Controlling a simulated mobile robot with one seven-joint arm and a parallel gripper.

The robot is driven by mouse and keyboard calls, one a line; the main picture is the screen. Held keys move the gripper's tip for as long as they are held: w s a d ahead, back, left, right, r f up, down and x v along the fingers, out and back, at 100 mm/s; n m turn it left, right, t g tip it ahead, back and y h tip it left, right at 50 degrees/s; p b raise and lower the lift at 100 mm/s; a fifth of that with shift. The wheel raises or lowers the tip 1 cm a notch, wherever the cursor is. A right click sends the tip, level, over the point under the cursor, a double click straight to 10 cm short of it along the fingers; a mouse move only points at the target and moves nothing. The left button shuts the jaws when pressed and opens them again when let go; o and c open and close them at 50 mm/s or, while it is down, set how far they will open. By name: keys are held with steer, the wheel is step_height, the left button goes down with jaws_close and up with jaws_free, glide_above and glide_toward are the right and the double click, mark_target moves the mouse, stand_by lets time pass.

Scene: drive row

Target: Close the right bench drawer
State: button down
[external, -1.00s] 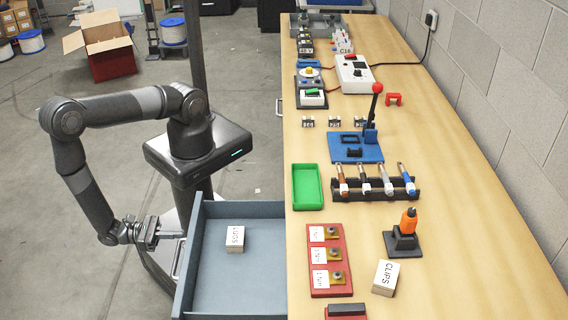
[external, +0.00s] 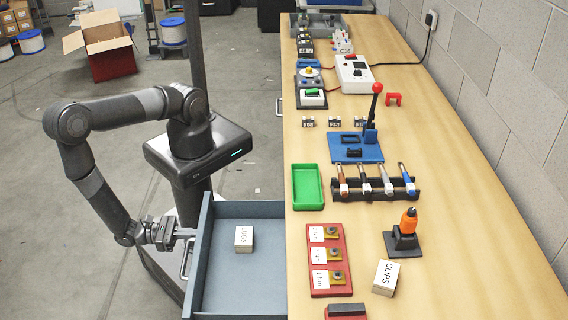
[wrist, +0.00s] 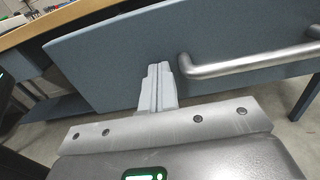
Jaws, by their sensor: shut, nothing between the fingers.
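The right bench drawer (external: 240,209) is pulled out from the bench's left side, and a box labelled LUGS (external: 244,238) lies inside it. My gripper (external: 190,233) is at the drawer's outer front, with its fingers shut and empty. In the wrist view my fingertips (wrist: 157,72) point at the blue-grey drawer front (wrist: 120,50), left of the metal bar handle (wrist: 250,64). They seem to touch the front panel. The handle (external: 186,258) also shows in the external view, just below the gripper.
The wooden bench top (external: 450,220) holds a green tray (external: 307,187), a red block with labelled parts (external: 328,292), a CLIPS box (external: 385,278) and an orange-handled tool (external: 408,221). An open cardboard box (external: 104,45) stands on the floor at the back left.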

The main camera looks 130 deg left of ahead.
mark_target(233, 241)
steer(key=x, duration=2.7)
steer(key=shift+s+d+f, duration=0.1)
steer(key=shift+s+d, duration=0.15)
steer(key=shift+d, duration=0.1)
steer(key=v, duration=1.4)
steer(key=shift+a, duration=0.1)
